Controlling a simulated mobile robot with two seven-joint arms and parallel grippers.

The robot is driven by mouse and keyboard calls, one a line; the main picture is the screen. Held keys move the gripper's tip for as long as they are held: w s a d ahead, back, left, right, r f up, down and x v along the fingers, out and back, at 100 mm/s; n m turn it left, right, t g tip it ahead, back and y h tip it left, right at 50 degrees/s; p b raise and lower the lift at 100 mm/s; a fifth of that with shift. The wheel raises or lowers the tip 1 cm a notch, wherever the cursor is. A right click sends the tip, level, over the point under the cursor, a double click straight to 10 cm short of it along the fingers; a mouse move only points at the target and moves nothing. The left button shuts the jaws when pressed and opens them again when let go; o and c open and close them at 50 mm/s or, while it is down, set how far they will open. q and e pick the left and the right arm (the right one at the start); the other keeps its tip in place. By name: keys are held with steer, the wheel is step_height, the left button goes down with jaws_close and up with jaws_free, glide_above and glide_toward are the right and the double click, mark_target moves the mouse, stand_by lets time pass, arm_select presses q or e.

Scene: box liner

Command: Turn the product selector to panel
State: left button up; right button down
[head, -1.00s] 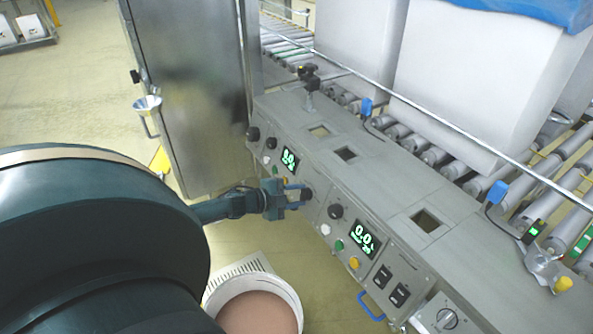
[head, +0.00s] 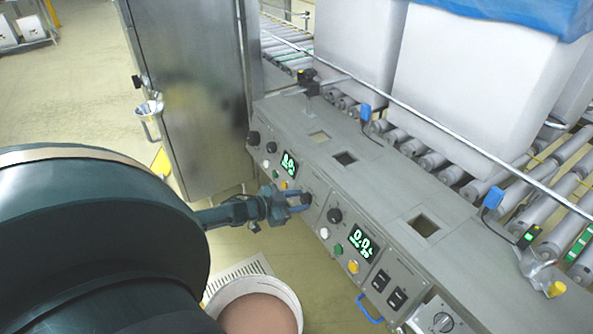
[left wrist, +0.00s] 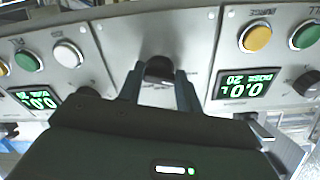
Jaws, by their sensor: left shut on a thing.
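The product selector looks to be the dark round knob (head: 306,198) on the grey sloped control front, between two panels with green displays. My left gripper (head: 298,204) reaches it from the left and is shut on it. In the left wrist view the two fingers of my left gripper (left wrist: 160,80) stand on either side of the dark knob (left wrist: 160,67). The fingers hide part of the knob, and its pointer and labels cannot be read. My right gripper is not in view.
Another dark knob (head: 334,215), buttons and a display (head: 362,240) sit right of the selector. A blue handle (head: 369,308) sticks out below. A white bucket (head: 290,290) stands on the floor under the console. A steel cabinet (head: 190,90) stands behind left.

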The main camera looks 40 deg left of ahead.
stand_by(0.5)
arm_select(q)
steer(key=o, duration=1)
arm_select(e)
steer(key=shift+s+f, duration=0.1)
arm_select(q)
steer(key=p+v, duration=0.4)
steer(key=v, duration=0.9)
steer(key=shift+s, duration=0.1)
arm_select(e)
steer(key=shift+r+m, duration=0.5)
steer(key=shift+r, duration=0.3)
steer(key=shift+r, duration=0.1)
